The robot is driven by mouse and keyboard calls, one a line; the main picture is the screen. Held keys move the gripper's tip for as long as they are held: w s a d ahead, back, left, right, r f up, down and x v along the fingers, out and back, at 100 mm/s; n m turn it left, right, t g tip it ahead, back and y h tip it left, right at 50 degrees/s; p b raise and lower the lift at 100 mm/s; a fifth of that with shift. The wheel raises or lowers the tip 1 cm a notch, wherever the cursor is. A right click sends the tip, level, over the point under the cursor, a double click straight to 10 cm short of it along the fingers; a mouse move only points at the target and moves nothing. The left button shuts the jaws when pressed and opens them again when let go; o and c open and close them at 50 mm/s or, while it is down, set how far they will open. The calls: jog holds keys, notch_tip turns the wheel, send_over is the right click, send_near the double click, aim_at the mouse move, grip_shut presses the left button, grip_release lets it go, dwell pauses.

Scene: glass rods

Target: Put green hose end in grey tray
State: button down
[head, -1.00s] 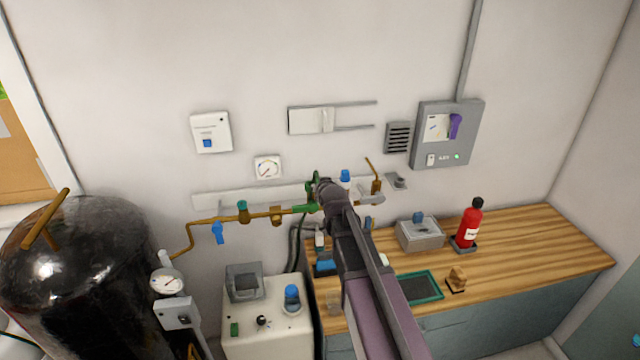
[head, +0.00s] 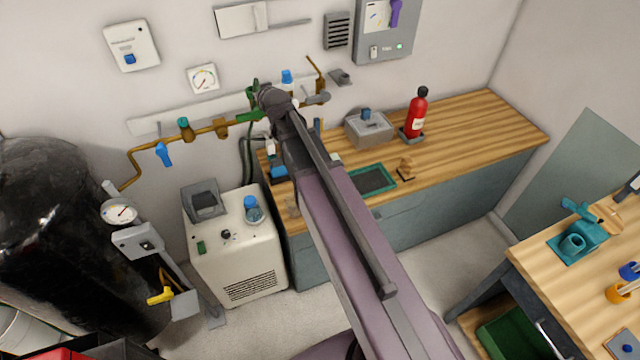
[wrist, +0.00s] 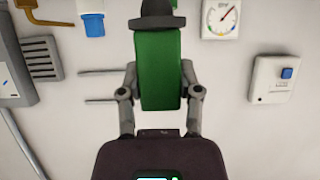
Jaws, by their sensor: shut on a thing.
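A green block-shaped piece, seemingly the green hose end (wrist: 159,55), is between the two fingers of my gripper (wrist: 158,78) in the wrist view. A dark round collar sits at its far end. In the head view my gripper (head: 268,97) is near the wall by the brass pipe, and a bit of green shows beside it; my arm hides most of it. I cannot tell whether the green piece is still joined to anything. A grey open tray-like holder (head: 203,203) sits on the white machine; I cannot tell whether it is the grey tray.
A brass pipe (head: 140,165) with blue and teal valves runs along the wall. A wooden counter (head: 470,130) holds a grey box (head: 368,128), a red extinguisher (head: 416,113) and a green-rimmed dark mat (head: 372,181). A black tank (head: 60,240) stands left; another workbench (head: 590,290) stands right.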

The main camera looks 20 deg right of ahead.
notch_tip(320, 180, down, 12)
jog(key=b, duration=1.1)
jog(key=shift+a, duration=0.15)
